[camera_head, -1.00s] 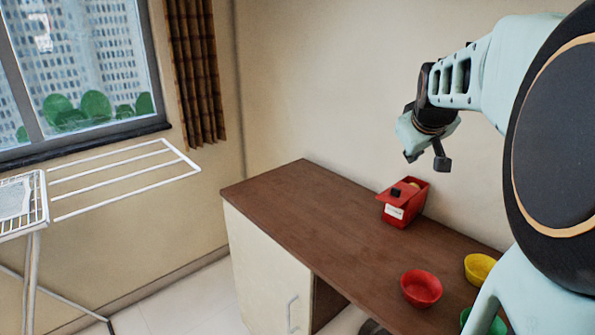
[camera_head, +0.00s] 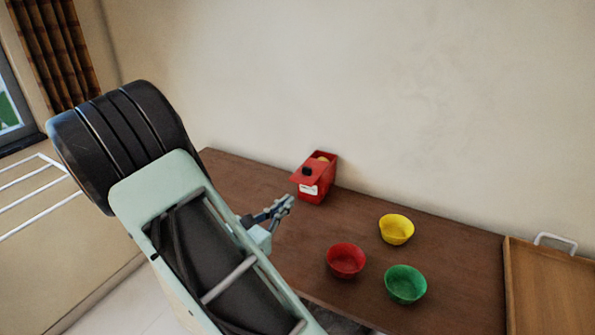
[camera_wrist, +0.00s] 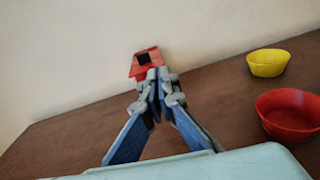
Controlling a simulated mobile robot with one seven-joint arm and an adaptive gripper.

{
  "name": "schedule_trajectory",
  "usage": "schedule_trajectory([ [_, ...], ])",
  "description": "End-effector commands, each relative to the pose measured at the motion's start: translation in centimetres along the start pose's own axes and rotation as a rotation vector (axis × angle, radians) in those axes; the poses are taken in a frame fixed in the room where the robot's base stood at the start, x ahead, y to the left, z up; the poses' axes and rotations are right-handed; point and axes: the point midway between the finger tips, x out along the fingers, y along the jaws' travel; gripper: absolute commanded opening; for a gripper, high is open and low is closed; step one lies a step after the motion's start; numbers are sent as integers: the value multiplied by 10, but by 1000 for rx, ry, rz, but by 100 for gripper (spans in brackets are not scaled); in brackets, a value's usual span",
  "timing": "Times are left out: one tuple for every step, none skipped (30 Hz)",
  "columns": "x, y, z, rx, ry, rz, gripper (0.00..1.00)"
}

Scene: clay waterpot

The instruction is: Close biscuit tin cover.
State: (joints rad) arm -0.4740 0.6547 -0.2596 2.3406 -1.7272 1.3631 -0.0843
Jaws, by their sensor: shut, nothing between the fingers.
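The red biscuit tin (camera_head: 318,190) stands on the brown tabletop near the wall. Its cover (camera_head: 308,175), red with a black knob, slants over the front part, and something yellowish shows in the open part behind it. In the wrist view the cover (camera_wrist: 146,63) shows just beyond my fingertips, with the tin's lower part hidden behind them. My gripper (camera_head: 288,203) is to the left and front of the tin, apart from it, fingers pointing toward it. In the wrist view my gripper (camera_wrist: 157,80) has its fingertips together with nothing between them.
A red bowl (camera_head: 345,261), a yellow bowl (camera_head: 396,229) and a green bowl (camera_head: 405,285) stand right of my gripper. A wooden tray (camera_head: 550,290) with a white handle is at the right end. The tabletop (camera_head: 240,175) left of the tin is clear.

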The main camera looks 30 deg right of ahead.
Motion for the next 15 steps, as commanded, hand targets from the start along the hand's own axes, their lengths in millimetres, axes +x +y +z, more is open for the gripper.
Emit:
schedule_trajectory([
  [-5, 6, -3, -25, -8, 39, 0],
  [-7, 10, -4, -34, -13, 59, 0],
  [-9, 14, -5, -42, -19, 78, 0],
  [-10, 16, -5, -46, -21, 89, 0],
  [-10, 17, -6, -49, -22, 96, 0],
  [-9, 18, -6, -52, -24, 103, 0],
  [-7, 19, -6, -52, -24, 105, 0],
  [-4, 19, -6, -52, -25, 105, 0],
  [1, 19, -6, -52, -25, 103, 0],
  [5, 20, -6, -52, -25, 104, 0],
  [10, 20, -6, -52, -24, 102, 0],
  [18, 20, -5, -52, -24, 101, 0],
  [24, 21, -5, -51, -25, 101, 0],
  [30, 22, -5, -51, -25, 100, 0],
  [39, 22, -5, -52, -24, 99, 0],
])
